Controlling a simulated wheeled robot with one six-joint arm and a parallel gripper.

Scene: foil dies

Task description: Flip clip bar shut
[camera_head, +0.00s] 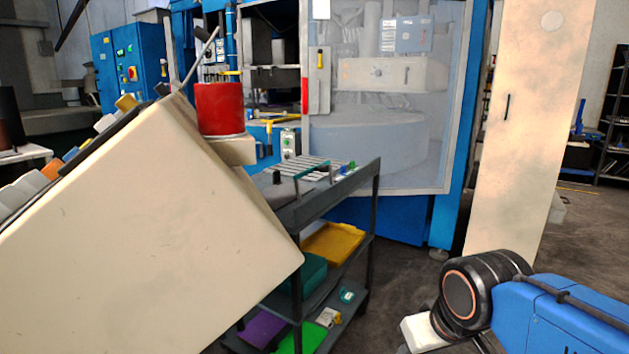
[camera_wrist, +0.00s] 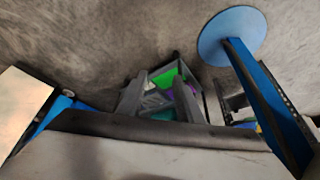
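A thin teal-green bar (camera_head: 312,168), which looks like the clip bar, is at the ribbed light plate (camera_head: 318,168) on top of the grey cart. It is small here, and I cannot tell how far it is open. Part of the cart top is hidden behind the big cream box. My arm is at the lower right of the head view, and its fingers do not show clearly there. In the wrist view my gripper (camera_wrist: 161,80) has two grey fingers apart with nothing seen between them. The cart's coloured trays show beyond the gap, and the bar cannot be made out there.
The large cream box (camera_head: 150,230) fills the left foreground. The grey cart (camera_head: 374,215) carries trays on lower shelves, including a yellow tray (camera_head: 332,243). A blue machine with a clear door (camera_head: 385,145) stands behind it. A cream pillar (camera_head: 525,120) stands right. Floor (camera_head: 405,275) is open between cart and arm.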

